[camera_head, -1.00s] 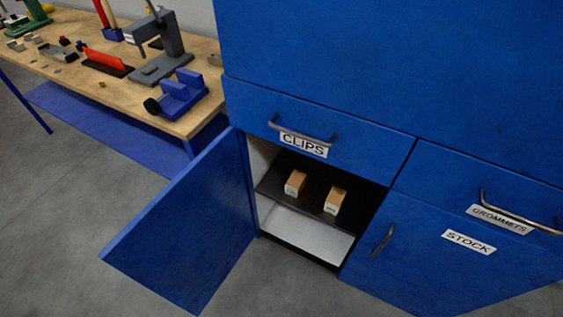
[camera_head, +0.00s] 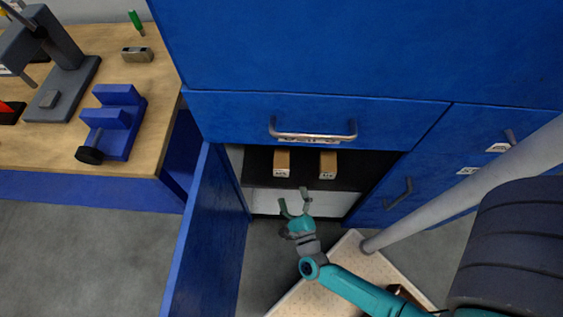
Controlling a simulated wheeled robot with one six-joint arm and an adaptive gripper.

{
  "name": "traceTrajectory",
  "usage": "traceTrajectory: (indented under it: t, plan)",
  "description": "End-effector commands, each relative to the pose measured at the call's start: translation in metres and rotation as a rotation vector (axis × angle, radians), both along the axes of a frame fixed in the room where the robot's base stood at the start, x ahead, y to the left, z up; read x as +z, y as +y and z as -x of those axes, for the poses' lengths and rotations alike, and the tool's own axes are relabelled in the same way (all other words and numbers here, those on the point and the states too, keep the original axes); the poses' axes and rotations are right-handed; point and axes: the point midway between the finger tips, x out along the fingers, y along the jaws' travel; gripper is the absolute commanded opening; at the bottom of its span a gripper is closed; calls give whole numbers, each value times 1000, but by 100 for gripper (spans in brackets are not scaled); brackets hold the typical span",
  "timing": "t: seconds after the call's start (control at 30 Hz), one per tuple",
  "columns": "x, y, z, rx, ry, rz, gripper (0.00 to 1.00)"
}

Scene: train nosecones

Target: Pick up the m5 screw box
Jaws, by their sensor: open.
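Two small tan boxes with white front labels stand side by side on the dark shelf (camera_head: 304,180) inside the open blue cabinet. One is the left box (camera_head: 282,161), the other the right box (camera_head: 328,163). Their labels are too small to read, so I cannot tell which is the m5 screw box. My gripper (camera_head: 294,200) is open and empty. In the picture its fingertips show below the shelf's front edge, between the two boxes and apart from both.
The cabinet door (camera_head: 208,235) stands open on the left of my arm. A closed drawer with a metal handle (camera_head: 313,136) is just above the opening. A closed cupboard (camera_head: 392,192) borders it on the right. A workbench (camera_head: 150,90) with a blue vise (camera_head: 117,122) stands at left.

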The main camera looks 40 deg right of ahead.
Motion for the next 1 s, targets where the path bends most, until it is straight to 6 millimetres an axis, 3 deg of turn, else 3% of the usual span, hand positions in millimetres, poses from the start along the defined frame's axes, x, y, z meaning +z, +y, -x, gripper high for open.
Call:
traceTrajectory:
  t: [0.03, 0.2, 0.4, 0.57, 1.0]
  plan:
    - [-13, -1, -18, -34, -52, -108, 92]
    - [-47, -9, -55, -160, -228, -434, 92]
    - [-69, -10, -78, -261, -371, -650, 92]
    - [-75, -13, -84, -292, -414, -705, 92]
    - [-74, -48, -118, -293, -416, -706, 92]
